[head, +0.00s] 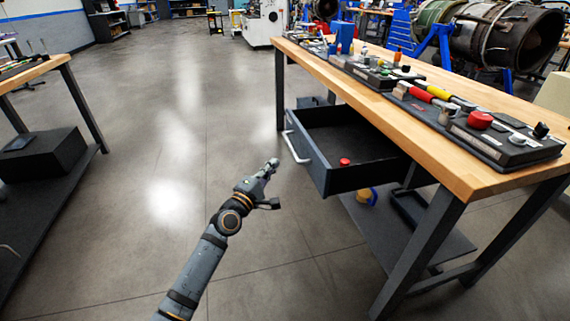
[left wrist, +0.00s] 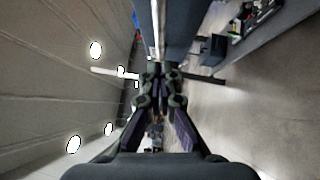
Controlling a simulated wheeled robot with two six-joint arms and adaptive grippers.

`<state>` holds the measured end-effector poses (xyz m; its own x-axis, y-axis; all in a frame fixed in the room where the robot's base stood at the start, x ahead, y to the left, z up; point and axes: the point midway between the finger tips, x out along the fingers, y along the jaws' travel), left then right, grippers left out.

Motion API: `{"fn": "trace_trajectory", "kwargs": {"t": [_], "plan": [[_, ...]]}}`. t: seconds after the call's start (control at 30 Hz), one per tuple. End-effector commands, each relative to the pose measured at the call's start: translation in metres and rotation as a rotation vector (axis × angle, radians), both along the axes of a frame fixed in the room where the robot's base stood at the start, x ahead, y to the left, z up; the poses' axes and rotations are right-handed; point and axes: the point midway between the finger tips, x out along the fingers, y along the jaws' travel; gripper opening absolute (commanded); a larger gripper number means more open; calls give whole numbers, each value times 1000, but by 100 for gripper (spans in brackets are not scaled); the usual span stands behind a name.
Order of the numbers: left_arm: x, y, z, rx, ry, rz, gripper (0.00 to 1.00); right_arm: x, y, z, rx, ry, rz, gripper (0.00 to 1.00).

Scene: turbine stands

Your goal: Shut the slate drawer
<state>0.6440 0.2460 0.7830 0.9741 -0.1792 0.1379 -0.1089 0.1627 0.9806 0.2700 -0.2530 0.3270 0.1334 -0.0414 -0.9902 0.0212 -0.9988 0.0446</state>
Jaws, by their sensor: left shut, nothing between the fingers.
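The slate drawer (head: 327,180) stands pulled out from under the wooden workbench in the head view. A pale bar handle (head: 293,147) runs along its front face, and a small red item (head: 345,161) lies inside. My left gripper (head: 273,164) is shut and empty, in front of the drawer and just left of the handle, with a small gap seeming to lie between them. In the left wrist view the shut fingers (left wrist: 157,74) point toward a dark panel with a pale bar at the top. My right gripper shows in neither view.
The workbench (head: 400,110) carries several tools and a panel with a red button (head: 480,120). Its lower shelf (head: 400,225) holds a dark tray. Another bench (head: 35,70) stands at the left. The floor between the benches is clear.

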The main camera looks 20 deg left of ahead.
Motion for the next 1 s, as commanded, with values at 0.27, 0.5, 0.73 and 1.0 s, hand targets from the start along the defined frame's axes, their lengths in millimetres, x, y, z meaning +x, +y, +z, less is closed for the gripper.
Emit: {"fn": "trace_trajectory", "kwargs": {"t": [0.27,0.5,0.73,1.0], "plan": [[22,-29,8,-2,0,1,0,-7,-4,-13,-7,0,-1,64],[25,-33,8,1,0,0,0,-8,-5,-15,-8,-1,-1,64],[25,-33,8,1,0,0,0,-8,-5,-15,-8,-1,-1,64],[34,-48,8,-3,-1,-1,0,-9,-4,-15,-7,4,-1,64]]}}
